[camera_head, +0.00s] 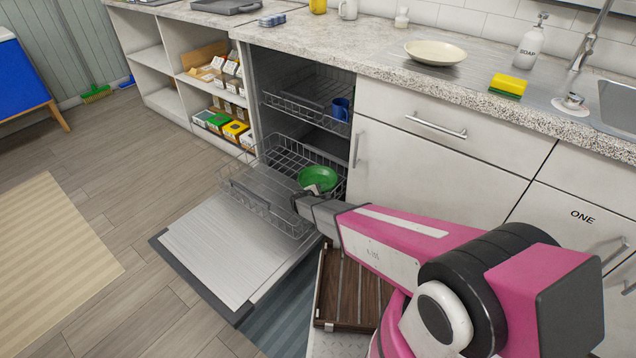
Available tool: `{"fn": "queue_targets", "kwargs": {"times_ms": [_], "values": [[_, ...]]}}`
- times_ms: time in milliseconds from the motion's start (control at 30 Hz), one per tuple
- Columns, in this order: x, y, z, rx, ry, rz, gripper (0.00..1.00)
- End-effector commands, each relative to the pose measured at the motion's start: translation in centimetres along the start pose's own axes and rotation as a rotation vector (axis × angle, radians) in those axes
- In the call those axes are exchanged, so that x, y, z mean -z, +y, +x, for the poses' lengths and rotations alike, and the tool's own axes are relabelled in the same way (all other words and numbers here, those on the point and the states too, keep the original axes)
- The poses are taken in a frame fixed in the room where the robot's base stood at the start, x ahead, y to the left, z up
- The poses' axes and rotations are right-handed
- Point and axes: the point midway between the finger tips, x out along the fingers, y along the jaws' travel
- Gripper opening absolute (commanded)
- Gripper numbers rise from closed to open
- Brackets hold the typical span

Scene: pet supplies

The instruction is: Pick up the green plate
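The green plate (318,178) is in the pulled-out lower rack (259,203) of the open dishwasher, at the rack's right side. It looks round and shiny. My gripper (310,190) is at the plate's near edge, at the end of my pink and grey arm. The gripper's fingertips are small and partly hidden by my own wrist, so I cannot tell whether they are apart or touching the plate.
The dishwasher door (230,255) lies folded down over the floor. The upper rack (300,100) holds a blue mug (340,109). A cream plate (435,52), a sponge (508,86) and a soap bottle (531,43) stand on the counter.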

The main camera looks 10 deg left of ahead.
Motion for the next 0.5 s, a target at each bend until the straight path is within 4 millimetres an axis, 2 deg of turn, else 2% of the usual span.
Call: {"fn": "queue_targets", "kwargs": {"times_ms": [33,133,500], "values": [[-0.01,0.00,-0.02,0.000,0.000,0.000,0.34],[-0.01,0.01,-0.03,0.000,0.000,0.000,0.01],[-0.06,0.03,-0.07,0.000,-0.001,0.000,0.00]]}}
